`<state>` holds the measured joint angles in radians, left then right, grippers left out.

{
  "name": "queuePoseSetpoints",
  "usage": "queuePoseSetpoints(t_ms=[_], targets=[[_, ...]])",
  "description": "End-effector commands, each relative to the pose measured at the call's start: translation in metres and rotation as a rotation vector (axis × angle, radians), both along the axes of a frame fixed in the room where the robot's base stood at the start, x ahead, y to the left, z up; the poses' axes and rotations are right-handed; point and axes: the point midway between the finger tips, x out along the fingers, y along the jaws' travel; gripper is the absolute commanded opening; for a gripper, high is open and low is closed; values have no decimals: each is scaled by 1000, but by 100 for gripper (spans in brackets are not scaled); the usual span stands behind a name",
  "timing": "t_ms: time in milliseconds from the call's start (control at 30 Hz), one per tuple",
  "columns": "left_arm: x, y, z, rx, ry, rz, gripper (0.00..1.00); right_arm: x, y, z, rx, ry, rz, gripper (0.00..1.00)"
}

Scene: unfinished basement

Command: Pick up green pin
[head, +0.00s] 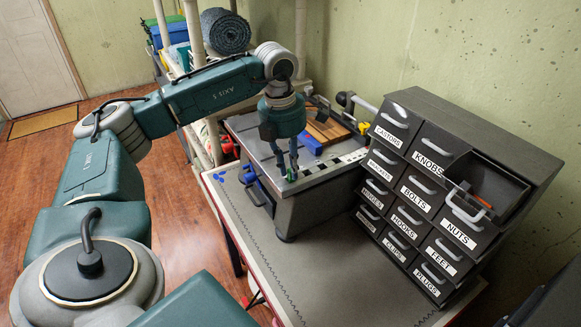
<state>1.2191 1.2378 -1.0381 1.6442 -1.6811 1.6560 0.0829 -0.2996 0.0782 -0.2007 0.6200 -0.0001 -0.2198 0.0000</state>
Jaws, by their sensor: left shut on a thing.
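My left gripper (289,173) points down over the top of a grey box-shaped bench unit (315,203), near its front left part. Its fingers are shut on a small green pin (291,177), of which only a little shows between the fingertips. I cannot tell whether the pin touches the surface below. My right gripper is not in view.
A clamp (357,104), a wooden block (328,130) and a blue item (309,145) lie behind the gripper. The front bench top (335,275) is clear.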

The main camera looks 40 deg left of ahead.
Motion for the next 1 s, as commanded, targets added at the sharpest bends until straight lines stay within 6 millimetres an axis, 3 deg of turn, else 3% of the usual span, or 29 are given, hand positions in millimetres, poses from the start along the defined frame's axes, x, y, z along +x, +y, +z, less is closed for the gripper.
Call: queuePoseSetpoints(t_ms=[167, 367, 733, 800, 1000], targets=[[1, 0, 5, -1, -2, 0, 3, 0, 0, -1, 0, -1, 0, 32], [2, -1, 28, -1, -6, -1, 3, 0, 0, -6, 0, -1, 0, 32], [2, -1, 119, -2, -7, -1, 3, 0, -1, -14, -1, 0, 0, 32], [1, 0, 143, 1, -5, 0, 3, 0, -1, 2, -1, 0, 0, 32], [1, 0, 178, 1, -3, 1, 3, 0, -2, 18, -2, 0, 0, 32]])
